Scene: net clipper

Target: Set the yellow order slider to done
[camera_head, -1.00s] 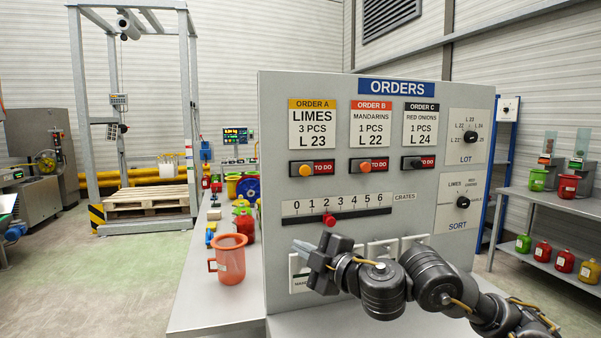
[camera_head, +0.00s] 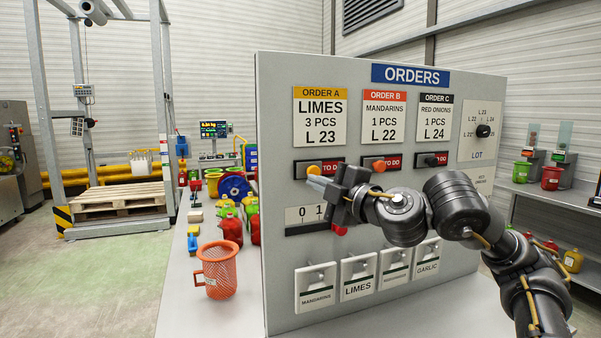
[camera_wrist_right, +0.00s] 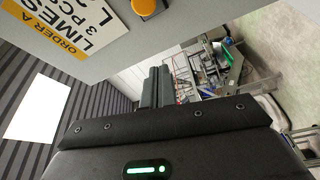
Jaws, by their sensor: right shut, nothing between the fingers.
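The yellow order slider (camera_head: 314,169) is a round yellow-orange knob at the left of its slot under the ORDER A card (camera_head: 320,116). The red TO DO label (camera_head: 330,168) shows to its right. In the right wrist view the knob (camera_wrist_right: 148,6) is at the top edge, beside the tilted card (camera_wrist_right: 75,25). My right gripper (camera_head: 312,184) is shut and empty, with its fingertips just below the knob in the head view. I cannot tell whether they touch it; in the wrist view the fingers (camera_wrist_right: 157,85) appear apart from it. My left gripper is not in view.
The orange slider (camera_head: 379,165) and black slider (camera_head: 431,160) sit to the right. Below are the crates scale (camera_head: 305,212) with its red knob (camera_head: 340,230) and several labelled switches (camera_head: 316,288). An orange mesh mug (camera_head: 217,270) stands left of the board.

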